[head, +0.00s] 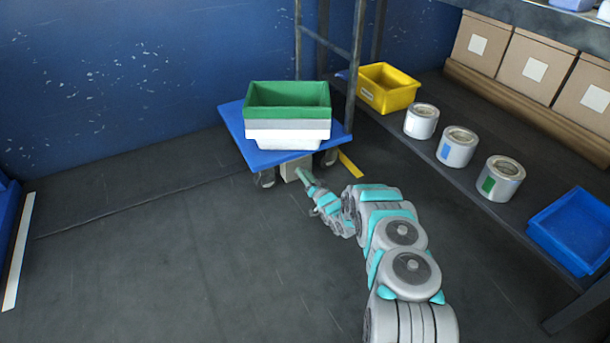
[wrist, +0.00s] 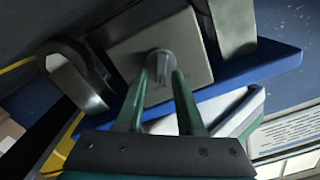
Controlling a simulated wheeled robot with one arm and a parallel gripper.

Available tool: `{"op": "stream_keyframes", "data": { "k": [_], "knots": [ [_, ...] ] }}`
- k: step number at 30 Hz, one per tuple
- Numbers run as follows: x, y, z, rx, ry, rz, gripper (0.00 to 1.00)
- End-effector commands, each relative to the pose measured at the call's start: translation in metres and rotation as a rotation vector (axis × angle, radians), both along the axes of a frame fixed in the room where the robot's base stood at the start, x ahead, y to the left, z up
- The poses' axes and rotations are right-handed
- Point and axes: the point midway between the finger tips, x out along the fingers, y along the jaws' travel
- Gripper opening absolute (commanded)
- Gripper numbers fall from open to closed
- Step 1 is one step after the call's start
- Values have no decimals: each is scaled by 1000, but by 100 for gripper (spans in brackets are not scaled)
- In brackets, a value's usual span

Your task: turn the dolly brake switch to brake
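The dolly (head: 235,125) is a blue platform on casters, with green, grey and white bins stacked on it. Below its front edge is a light grey switch box (head: 290,168); its plate (wrist: 197,50) fills the upper middle of the wrist view. A small grey knob (wrist: 159,63), the brake switch, sits on the plate, its grip roughly upright in that picture. My gripper (wrist: 160,82) is open, its two green fingers on either side of the knob's near end. I cannot tell if they touch it. In the head view my gripper (head: 305,178) reaches the box. Brake markings are not legible.
Caster wheels (wrist: 232,25) flank the switch box. A dark shelf (head: 455,180) on the right holds a yellow bin (head: 390,92), several cans, boxes and a blue tray (head: 575,228). A metal frame post (head: 355,65) stands behind the dolly. The floor (head: 170,260) at left is clear.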

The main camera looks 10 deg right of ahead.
Motion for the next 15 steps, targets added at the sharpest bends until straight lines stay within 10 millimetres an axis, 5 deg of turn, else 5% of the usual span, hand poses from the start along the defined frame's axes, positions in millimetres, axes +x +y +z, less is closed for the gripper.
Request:
{"op": "stream_keyframes", "data": {
  "k": [15],
  "knots": [
    [-6, -2, 0, -2, 2, 0, 46]
  ]
}}
